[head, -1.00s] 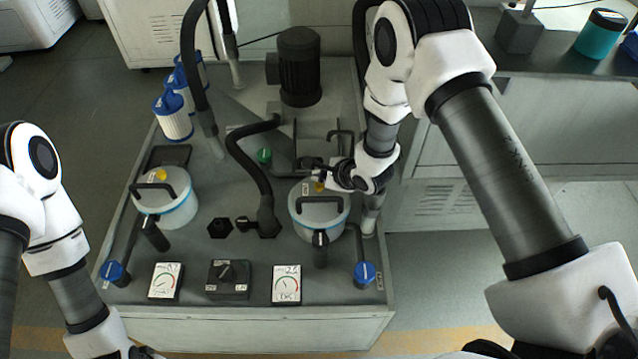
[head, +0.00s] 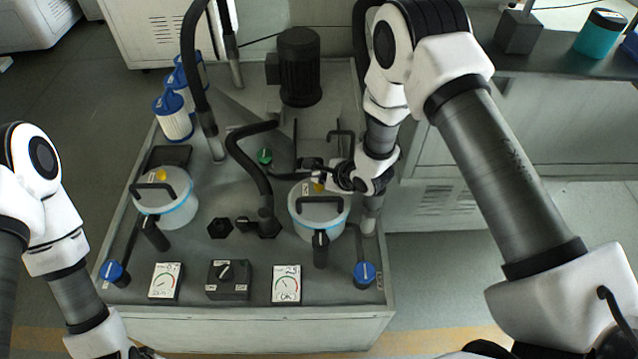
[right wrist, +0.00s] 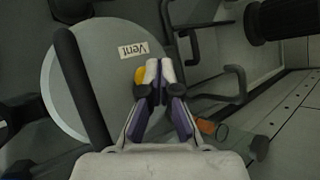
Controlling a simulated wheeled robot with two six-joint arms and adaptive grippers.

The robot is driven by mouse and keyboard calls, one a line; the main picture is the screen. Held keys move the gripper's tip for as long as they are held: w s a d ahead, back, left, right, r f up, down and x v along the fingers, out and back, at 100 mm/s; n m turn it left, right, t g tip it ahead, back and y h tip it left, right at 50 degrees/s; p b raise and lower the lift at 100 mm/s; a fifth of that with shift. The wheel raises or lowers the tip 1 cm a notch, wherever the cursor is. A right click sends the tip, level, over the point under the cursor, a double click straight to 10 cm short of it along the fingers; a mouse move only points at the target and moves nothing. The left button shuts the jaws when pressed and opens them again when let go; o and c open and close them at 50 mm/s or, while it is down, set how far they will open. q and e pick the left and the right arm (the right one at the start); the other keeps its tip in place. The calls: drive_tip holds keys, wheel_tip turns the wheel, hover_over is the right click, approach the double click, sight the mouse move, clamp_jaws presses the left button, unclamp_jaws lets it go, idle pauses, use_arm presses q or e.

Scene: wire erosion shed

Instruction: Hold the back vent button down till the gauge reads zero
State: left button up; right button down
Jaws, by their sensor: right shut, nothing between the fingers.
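The right white pot (head: 319,221) has a blue band, a black handle and a yellow vent button (head: 318,187) on its lid. My right gripper (head: 321,176) is shut and empty, with its tips at that button. In the right wrist view the fingertips (right wrist: 160,66) are together over the lid, just right of the yellow button (right wrist: 140,76), which they partly hide; I cannot tell whether they touch or press it. A Vent label (right wrist: 133,50) lies beside it. A second, left pot (head: 168,214) also has a yellow button (head: 161,174). Two gauges, left (head: 166,281) and right (head: 286,284), stand in front; their readings are too small to tell. My left gripper is out of view.
A black selector box (head: 228,280) sits between the gauges. Blue-knobbed valves stand at left (head: 114,272) and right (head: 364,273). A black curved hose (head: 250,165) runs left of the right pot. A dark motor (head: 299,67) and blue-white filters (head: 174,119) are behind.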

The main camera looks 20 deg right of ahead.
sight(320, 186)
drive_tip(key=shift+f+b, duration=0.3)
drive_tip(key=shift+f, duration=0.45)
idle(0.6)
drive_tip(key=shift+r, duration=0.15)
idle(2.2)
drive_tip(key=shift+r+p, duration=0.85)
drive_tip(key=shift+p, duration=0.1)
wheel_tip(320, 186, up, 5)
drive_tip(key=p, duration=0.4)
